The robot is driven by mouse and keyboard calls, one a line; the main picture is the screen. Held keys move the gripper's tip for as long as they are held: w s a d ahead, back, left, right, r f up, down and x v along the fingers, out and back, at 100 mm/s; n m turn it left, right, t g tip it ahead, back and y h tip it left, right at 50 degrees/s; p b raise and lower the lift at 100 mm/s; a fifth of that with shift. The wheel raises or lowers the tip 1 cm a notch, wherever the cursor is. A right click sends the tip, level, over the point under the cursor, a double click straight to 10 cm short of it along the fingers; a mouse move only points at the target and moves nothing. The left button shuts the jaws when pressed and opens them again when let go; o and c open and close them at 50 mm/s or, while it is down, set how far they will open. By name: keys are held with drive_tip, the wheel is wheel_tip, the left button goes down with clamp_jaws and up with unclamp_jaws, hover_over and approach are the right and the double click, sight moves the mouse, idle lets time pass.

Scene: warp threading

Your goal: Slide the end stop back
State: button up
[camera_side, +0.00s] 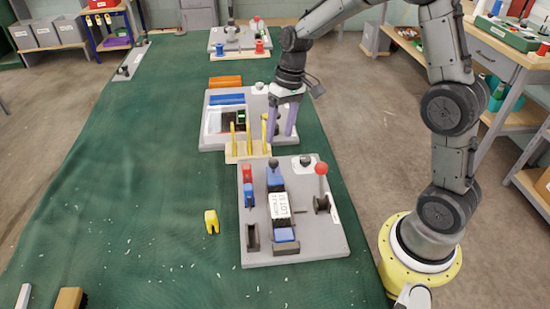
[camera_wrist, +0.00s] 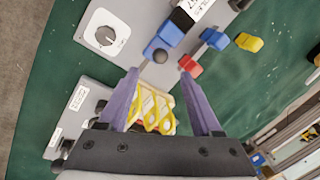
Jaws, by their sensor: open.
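My gripper (camera_side: 279,136) has two purple fingers, open and empty, pointing down near the far edge of a grey fixture plate (camera_side: 288,247). It also shows in the wrist view (camera_wrist: 160,76). A blue slide block with a black ball knob (camera_side: 273,163) sits at the plate's far end; in the wrist view the ball knob (camera_wrist: 160,56) appears just beyond and between the fingertips, with no contact visible. A white labelled block (camera_side: 279,205) lies nearer along the same line. Red (camera_side: 247,174) and blue (camera_side: 249,195) blocks stand to its left. Which part is the end stop is not marked.
A wooden holder with upright yellow pieces (camera_side: 234,141) stands close beside my fingers. A red-knobbed lever (camera_side: 321,169) and a dial (camera_side: 305,160) are on the plate's right. A yellow piece (camera_side: 211,222) lies on the green cloth. The cloth's left side is mostly clear.

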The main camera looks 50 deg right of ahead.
sight(274, 168)
drive_tip(key=f, duration=0.3)
drive_tip(key=a+f, duration=0.1)
drive_tip(key=f, duration=0.5)
drive_tip(key=shift+w+a, duration=0.2)
drive_tip(key=shift+a, duration=0.15)
drive_tip(key=shift+r, duration=0.1)
clamp_jaws()
idle(0.8)
